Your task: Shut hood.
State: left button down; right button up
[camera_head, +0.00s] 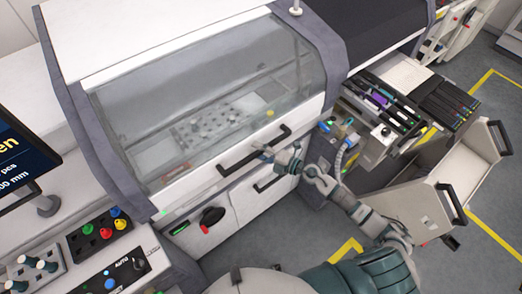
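The hood (215,85) is a large see-through cover in a white and grey frame on the machine. It appears to lie down over the work area, with its white lower front strip against the cabinet; I cannot tell whether a small gap is left. A black bar handle (240,158) runs along that strip. My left gripper is not in view.
A screen (20,160) and a panel with coloured buttons (98,232) stand at the left. A black rotary switch (212,216) is on the cabinet front below the hood. A feeder trolley (430,190) with a black handle stands at the right, near my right arm.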

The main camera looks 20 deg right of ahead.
jog(key=shift+d, duration=0.1)
dwell(0.4)
jog(key=shift+d, duration=0.1)
jog(key=v, duration=1.2)
jog(key=shift+f, duration=0.1)
